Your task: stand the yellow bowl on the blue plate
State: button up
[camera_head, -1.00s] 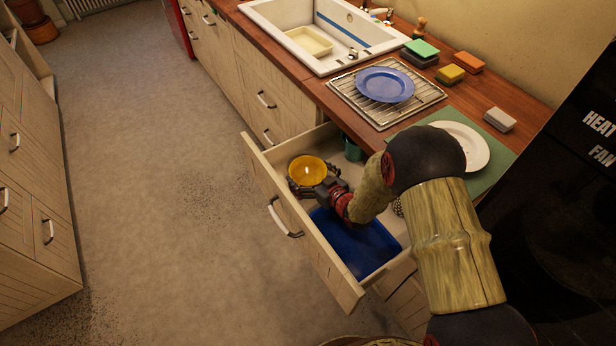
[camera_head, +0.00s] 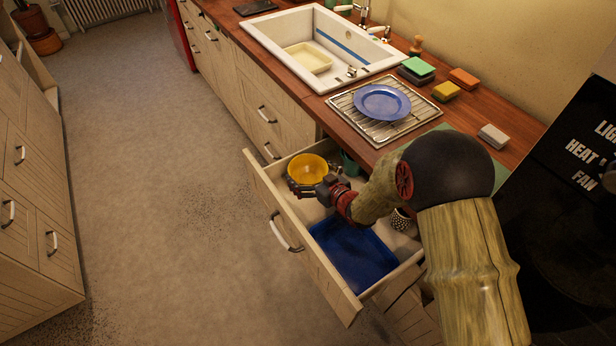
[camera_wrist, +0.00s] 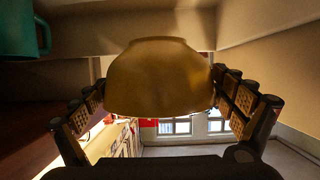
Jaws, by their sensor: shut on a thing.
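The yellow bowl (camera_head: 307,168) is at the far left end of the open drawer (camera_head: 322,262), in or just above it. My gripper (camera_head: 308,186) is shut on the bowl, with fingers on both sides of it. In the wrist view the bowl (camera_wrist: 160,78) fills the space between the fingers of my gripper (camera_wrist: 163,100). The blue plate (camera_head: 382,102) lies on the wire drying rack (camera_head: 346,103) on the counter, to the right of and higher than the bowl. Nothing stands on the plate.
A blue tray (camera_head: 352,258) lies in the drawer, and a green mug (camera_head: 350,165) stands beside the bowl. The white sink (camera_head: 262,30) is left of the rack. Several sponges (camera_head: 446,91) lie behind the plate. A dark appliance (camera_head: 560,215) stands at the right.

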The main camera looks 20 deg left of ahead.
notch_tip(320, 180, up, 21)
jog(key=p, duration=1.2)
jog(key=shift+p, duration=0.3)
